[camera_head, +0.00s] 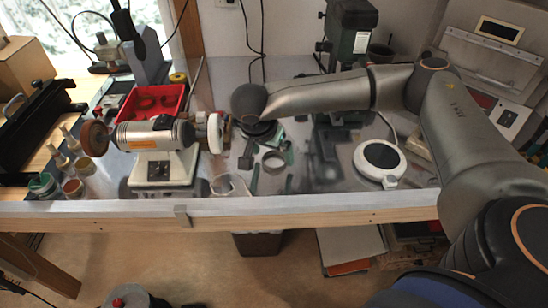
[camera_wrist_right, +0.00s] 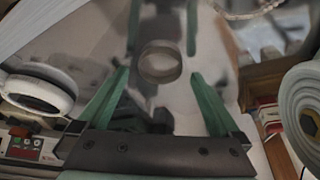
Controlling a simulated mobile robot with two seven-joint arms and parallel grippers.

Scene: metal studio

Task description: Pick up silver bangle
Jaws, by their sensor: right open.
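The silver bangle (camera_head: 274,164) is a small ring near the middle of the metal worktop in the head view. In the right wrist view the bangle (camera_wrist_right: 159,76) shows as a dull grey band between and just beyond the green fingertips. My right gripper (camera_head: 267,156) points down over the worktop at the bangle. In the wrist view the right gripper (camera_wrist_right: 160,74) has its two green fingers apart, with nothing held. Whether the fingers are level with the bangle is hard to tell. My left gripper is out of view.
A round white device (camera_head: 380,156) sits to the right. The worktop's front edge (camera_head: 300,203) is near.

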